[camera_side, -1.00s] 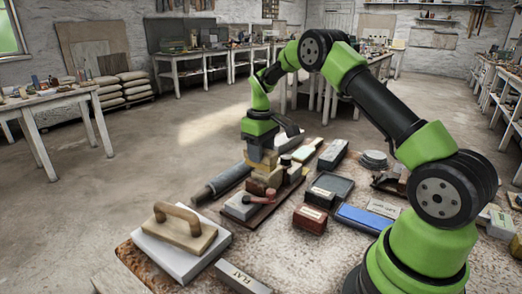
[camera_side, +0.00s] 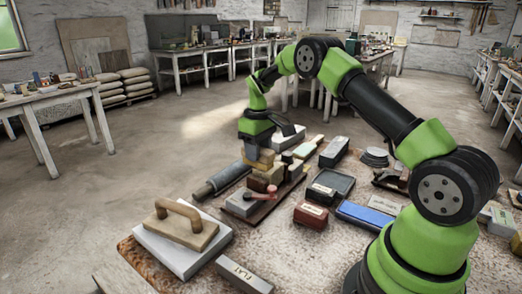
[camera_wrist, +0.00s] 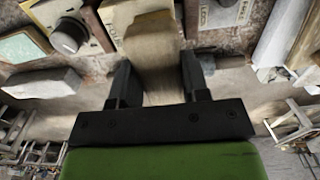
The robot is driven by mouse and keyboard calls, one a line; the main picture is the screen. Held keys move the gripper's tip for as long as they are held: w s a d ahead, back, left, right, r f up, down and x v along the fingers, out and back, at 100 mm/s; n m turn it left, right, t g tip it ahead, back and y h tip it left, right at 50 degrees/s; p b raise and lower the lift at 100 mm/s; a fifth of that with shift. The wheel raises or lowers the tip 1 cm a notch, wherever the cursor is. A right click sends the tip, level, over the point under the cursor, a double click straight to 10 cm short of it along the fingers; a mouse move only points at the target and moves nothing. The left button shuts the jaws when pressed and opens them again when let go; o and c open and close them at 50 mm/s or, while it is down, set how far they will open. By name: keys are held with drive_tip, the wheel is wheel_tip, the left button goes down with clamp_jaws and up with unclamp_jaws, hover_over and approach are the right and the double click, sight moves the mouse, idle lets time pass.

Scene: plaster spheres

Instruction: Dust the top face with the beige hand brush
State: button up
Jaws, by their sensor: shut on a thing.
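My gripper (camera_side: 251,153) is shut on the beige hand brush (camera_side: 263,160), just over a stack of small blocks (camera_side: 262,180) in the side view. In the wrist view my gripper (camera_wrist: 155,82) has its two dark fingers either side of the beige brush (camera_wrist: 151,45), which extends away from them. The brush's underside is hidden, and I cannot tell whether it touches the block below. Which surface is the top face is not clear from these views.
A wooden-handled float (camera_side: 182,226) lies on a pale slab at the front left. A dark roller (camera_side: 220,178) lies left of the stack. A dark red box (camera_side: 311,215), a blue bar (camera_side: 366,216) and a grey block (camera_side: 334,152) crowd the right side.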

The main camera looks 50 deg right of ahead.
sight(269, 152)
drive_tip(key=shift+w, duration=0.5)
drive_tip(key=shift+s, duration=0.15)
drive_tip(key=shift+s, duration=2.1)
drive_tip(key=shift+w, duration=0.1)
drive_tip(key=shift+w, duration=2.15)
drive_tip(key=shift+s, duration=2.25)
